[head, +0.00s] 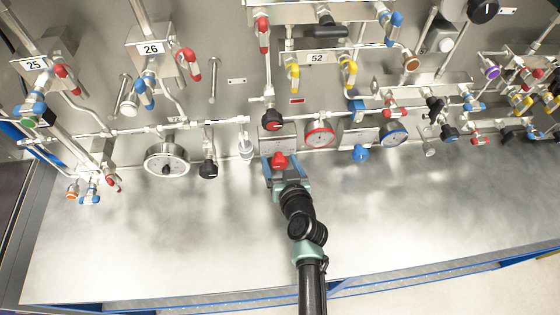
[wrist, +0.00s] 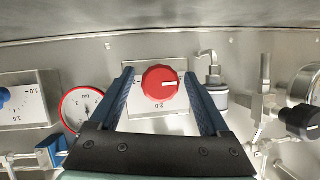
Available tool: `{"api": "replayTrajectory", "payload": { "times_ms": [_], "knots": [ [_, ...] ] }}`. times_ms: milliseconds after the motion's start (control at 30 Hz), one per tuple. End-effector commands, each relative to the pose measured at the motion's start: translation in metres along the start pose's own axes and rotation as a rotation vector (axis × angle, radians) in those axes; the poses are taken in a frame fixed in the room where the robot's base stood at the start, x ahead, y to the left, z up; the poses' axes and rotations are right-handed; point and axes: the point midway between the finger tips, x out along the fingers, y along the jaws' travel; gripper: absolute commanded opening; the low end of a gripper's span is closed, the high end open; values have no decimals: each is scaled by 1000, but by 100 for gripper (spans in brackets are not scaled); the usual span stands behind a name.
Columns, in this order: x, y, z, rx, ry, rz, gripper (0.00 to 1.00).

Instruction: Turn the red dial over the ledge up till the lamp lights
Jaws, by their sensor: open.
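The red dial (head: 279,161) sits on a pale scale plate low on the panel, just over the metal ledge (head: 180,230). In the wrist view the round red dial (wrist: 161,82) shows a white pointer mark toward the right, and "2.0" is printed below it on the plate. My gripper (head: 281,172) is open at the dial. In the wrist view its two blue fingers (wrist: 159,78) stand left and right of the dial, with a gap on each side. I cannot make out which item is the lamp.
A red-rimmed gauge (head: 320,134), a blue dial (head: 361,153) and a blue-rimmed gauge (head: 394,133) are to the right. A black valve knob (head: 208,169) and a large gauge (head: 167,161) are to the left. Pipes and valves crowd above; the ledge is clear.

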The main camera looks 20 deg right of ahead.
Motion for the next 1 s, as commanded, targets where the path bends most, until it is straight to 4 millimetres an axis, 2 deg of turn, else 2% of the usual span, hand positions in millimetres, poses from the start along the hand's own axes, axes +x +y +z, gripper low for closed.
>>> {"api": "replayTrajectory", "payload": {
  "times_ms": [133, 500, 600, 1000],
  "knots": [
    [0, 0, 0, 0, 0, 0, 80],
    [0, 0, 0, 0, -1, -1, 14],
    [0, 0, 0, 0, -1, -1, 0],
    [2, 0, 5, 76, 7, -34, 0]
  ]
}}
